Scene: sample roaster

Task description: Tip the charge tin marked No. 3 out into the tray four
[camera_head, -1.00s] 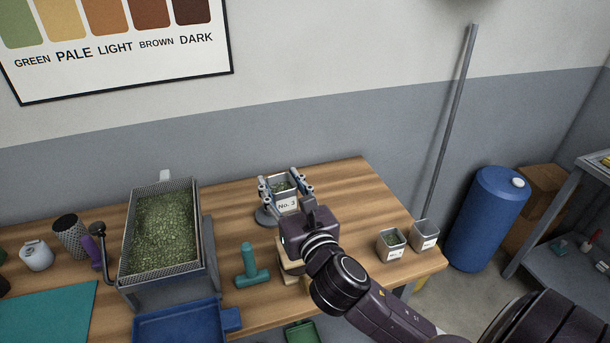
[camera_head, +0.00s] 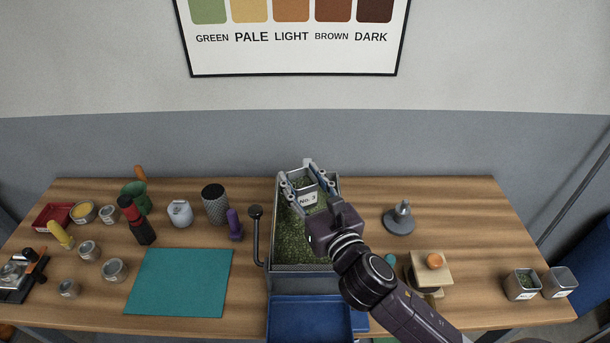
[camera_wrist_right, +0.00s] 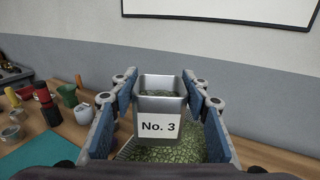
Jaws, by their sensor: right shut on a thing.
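The tin marked No. 3 (camera_head: 307,198) is a small square metal tin with green beans inside. My right gripper (camera_head: 306,181) is shut on it, a finger on either side; the tin also shows upright between the fingers in the right wrist view (camera_wrist_right: 160,108). It is held above the roaster's mesh tray (camera_head: 274,240), a long perforated tray with a bed of green beans. Part of the tray is hidden behind my right gripper and arm. My left gripper is not in view.
A blue tray (camera_head: 310,320) sits in front of the roaster. A black-knobbed lever (camera_head: 256,230) stands at its left. Two small tins (camera_head: 522,284) stand at the table's right end. A teal mat (camera_head: 180,282) and several jars are on the left. A grey stand (camera_head: 399,218) is at right.

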